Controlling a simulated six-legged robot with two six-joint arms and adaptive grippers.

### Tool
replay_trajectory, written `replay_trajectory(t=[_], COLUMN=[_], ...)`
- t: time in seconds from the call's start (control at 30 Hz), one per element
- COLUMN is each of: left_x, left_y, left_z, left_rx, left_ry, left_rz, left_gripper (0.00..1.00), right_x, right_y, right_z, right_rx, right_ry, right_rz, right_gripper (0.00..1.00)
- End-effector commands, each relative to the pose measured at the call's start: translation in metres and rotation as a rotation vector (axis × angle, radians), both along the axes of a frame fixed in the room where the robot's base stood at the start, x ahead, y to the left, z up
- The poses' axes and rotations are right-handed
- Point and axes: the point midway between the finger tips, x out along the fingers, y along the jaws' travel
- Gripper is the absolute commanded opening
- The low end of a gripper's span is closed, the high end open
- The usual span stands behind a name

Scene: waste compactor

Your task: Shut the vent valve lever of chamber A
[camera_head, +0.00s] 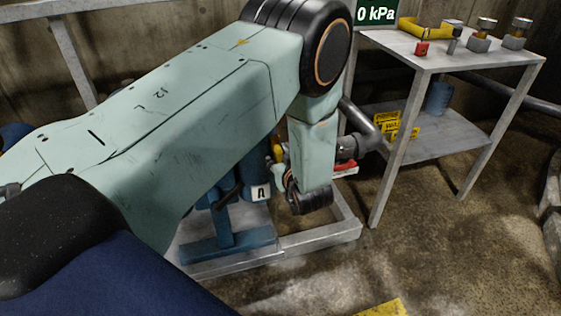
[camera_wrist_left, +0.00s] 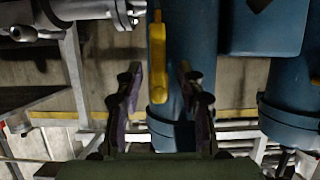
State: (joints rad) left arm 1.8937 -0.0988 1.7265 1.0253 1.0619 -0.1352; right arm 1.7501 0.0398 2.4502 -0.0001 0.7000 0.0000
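A yellow lever (camera_wrist_left: 157,55) hangs straight down in front of a blue cylinder (camera_wrist_left: 188,40) in the left wrist view. My left gripper (camera_wrist_left: 160,82) is open. Its two dark fingers stand to either side of the lever's lower part in the picture, and I see no contact. In the head view a blue chamber bears a label A (camera_head: 261,192). A small yellow part (camera_head: 277,152) shows there beside my left forearm, which hides most of the chamber and most of the gripper. My right gripper is not in view.
A grey metal frame (camera_head: 330,236) surrounds the chamber's base. A grey table (camera_head: 460,58) at the right carries a yellow item, a red padlock-like item (camera_head: 421,48) and metal fittings. A display (camera_head: 376,14) reads 0 kPa.

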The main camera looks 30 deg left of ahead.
Motion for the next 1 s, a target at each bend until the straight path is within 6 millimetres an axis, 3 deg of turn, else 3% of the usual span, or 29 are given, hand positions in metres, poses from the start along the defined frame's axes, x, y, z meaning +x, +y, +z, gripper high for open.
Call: replay_trajectory(t=[0.2, 0.53, 1.0], left_x=[0.015, 0.02, 0.019], left_y=[0.014, 0.015, 0.015], left_z=[-0.009, -0.01, -0.01], left_rx=[-0.001, 0.0, -0.001], left_ry=[-0.001, 0.001, 0.001], left_rz=[-0.001, -0.007, -0.005], left_gripper=[0.39, 0.39, 0.0], right_x=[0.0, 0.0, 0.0], right_y=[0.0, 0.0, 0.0], right_z=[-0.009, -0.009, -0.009], right_rx=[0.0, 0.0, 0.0], right_ry=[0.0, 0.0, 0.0], right_rz=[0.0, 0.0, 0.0], right_gripper=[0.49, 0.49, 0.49])
